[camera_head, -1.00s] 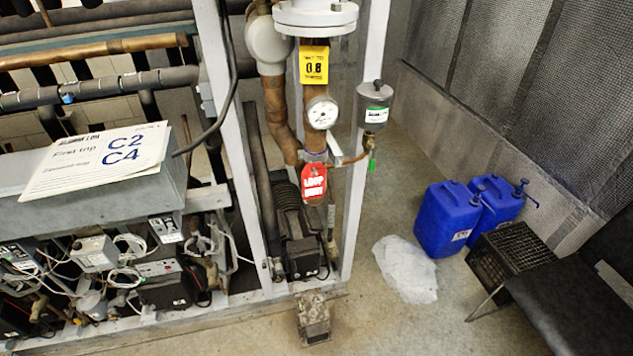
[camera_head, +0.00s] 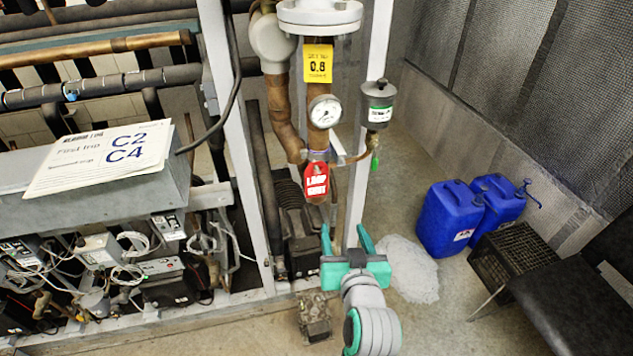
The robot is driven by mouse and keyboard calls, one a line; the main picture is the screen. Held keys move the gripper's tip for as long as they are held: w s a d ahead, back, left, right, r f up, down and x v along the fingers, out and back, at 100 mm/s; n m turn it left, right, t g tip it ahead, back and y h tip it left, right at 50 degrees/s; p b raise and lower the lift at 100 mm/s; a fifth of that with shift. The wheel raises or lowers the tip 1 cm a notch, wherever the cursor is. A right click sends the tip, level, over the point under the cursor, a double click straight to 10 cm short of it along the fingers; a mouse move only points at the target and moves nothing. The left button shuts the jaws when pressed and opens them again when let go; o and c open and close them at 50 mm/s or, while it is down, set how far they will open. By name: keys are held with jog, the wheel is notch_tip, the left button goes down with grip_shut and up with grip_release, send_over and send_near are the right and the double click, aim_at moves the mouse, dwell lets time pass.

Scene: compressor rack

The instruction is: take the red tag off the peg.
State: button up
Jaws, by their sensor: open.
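The red tag (camera_head: 316,181) with white lettering hangs against the copper pipe in the middle of the head view, just below the round gauge. The peg that bears it is too small to make out. My gripper (camera_head: 346,234) is below and slightly right of the tag, with its two green fingers pointing up and spread apart. Nothing is between the fingers, and they are apart from the tag in the picture. How far the gripper is from the tag in depth is hard to tell.
A white gauge (camera_head: 325,111), a yellow label (camera_head: 318,63) and a grey canister (camera_head: 377,104) crowd the pipe around the tag. A pale rack post (camera_head: 371,60) stands to its right. Blue jugs (camera_head: 449,219) and a black crate (camera_head: 512,257) stand on the floor at right.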

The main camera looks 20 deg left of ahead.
aim_at(317, 171)
jog(key=w+a+r+n+g+y, duration=0.1)
jog(key=a+r+n+y, duration=0.2)
jog(key=r, duration=0.7)
jog(key=shift+h, duration=0.5)
jog(key=shift+a+r+x, duration=0.1)
jog(key=shift+x, duration=2.75)
jog(key=shift+a+r+x, duration=0.15)
jog(key=shift+x, duration=2.65)
jog(key=shift+s, duration=0.1)
jog(key=shift+c, duration=0.3)
jog(key=c, duration=0.7)
